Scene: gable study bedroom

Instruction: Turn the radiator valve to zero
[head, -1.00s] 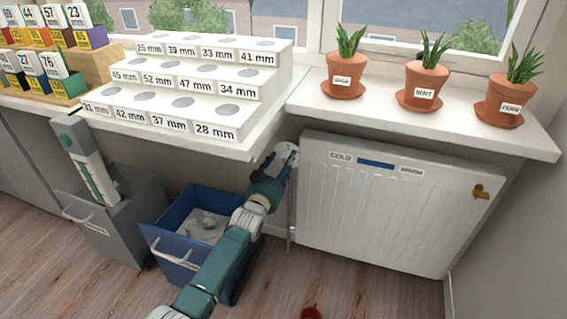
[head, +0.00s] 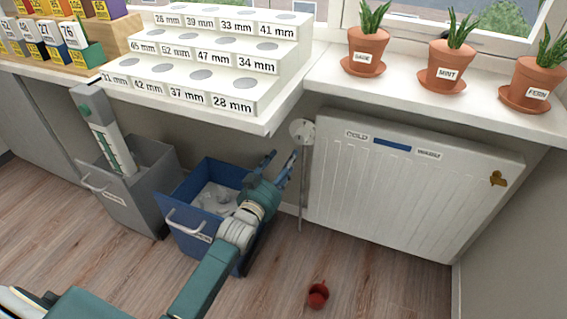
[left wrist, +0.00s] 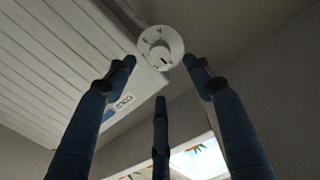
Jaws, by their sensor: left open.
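The radiator valve is a round white dial (head: 302,131) at the upper left corner of the white radiator (head: 400,185), on top of a thin vertical pipe. In the left wrist view the dial (left wrist: 160,46) faces me with dark marks around its face; they are too small to read surely. My left gripper (head: 282,156) is open and empty, below and left of the dial in the head view and apart from it. In the left wrist view the dial shows beyond the fingertips, between the two outer fingers. My right gripper is not in view.
The windowsill (head: 390,93) with potted plants overhangs the radiator. A stepped white rack (head: 290,62) stands at its left. A blue bin (head: 183,196) and a grey bin (head: 165,160) stand below. A small red object (head: 318,294) lies on the floor. A brass-coloured piece (head: 498,179) sits on the radiator's right.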

